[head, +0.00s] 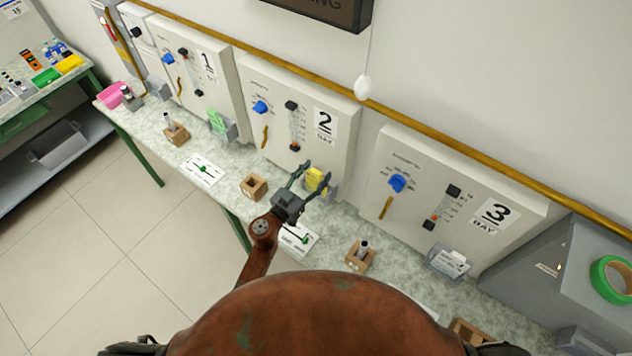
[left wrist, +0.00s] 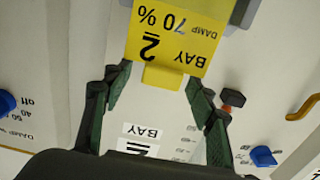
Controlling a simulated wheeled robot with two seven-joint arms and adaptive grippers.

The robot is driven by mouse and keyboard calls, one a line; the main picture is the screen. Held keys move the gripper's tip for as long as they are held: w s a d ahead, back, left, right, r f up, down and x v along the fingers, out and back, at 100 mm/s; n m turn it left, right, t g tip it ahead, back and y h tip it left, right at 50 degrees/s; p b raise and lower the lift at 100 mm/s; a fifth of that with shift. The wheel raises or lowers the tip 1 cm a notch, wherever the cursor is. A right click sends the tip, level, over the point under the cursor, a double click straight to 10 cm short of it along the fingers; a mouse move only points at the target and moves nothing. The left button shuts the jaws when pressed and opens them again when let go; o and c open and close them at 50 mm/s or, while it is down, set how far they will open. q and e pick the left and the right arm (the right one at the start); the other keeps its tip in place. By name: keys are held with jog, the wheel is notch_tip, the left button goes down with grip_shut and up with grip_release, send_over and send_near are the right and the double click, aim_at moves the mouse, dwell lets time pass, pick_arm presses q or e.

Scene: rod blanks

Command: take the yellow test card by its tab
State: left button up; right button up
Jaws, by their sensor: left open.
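The yellow test card (head: 314,175) stands in a holder on the front of the bay 2 panel (head: 297,118). In the left wrist view the yellow card (left wrist: 172,35) reads upside down "BAY 2, DAMP 70 %", with its plain yellow tab (left wrist: 162,77) at the lower edge. My left gripper (head: 317,179) is open at the card. In the left wrist view the fingers of my left gripper (left wrist: 158,84) stand apart on either side of the tab, with visible gaps. In the head view the fingers partly cover the card. My right gripper is not in view.
A green card (head: 217,122) sits in the bay 1 holder and white cards (head: 451,262) in the bay 3 holder. Small wooden boxes (head: 254,187) and a white sheet (head: 203,169) lie along the narrow counter. A grey box with green tape (head: 611,279) stands at right.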

pick_arm(q)
jog(key=shift+w+d, duration=0.2)
jog(key=shift+w, duration=0.1)
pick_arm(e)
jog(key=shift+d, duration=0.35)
pick_arm(q)
jog(key=shift+c, duration=0.2)
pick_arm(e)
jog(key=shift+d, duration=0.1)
pick_arm(q)
jog(key=c, duration=1.3)
jog(key=shift+c, duration=0.2)
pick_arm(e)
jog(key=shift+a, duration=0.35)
pick_arm(q)
jog(key=shift+r, duration=0.1)
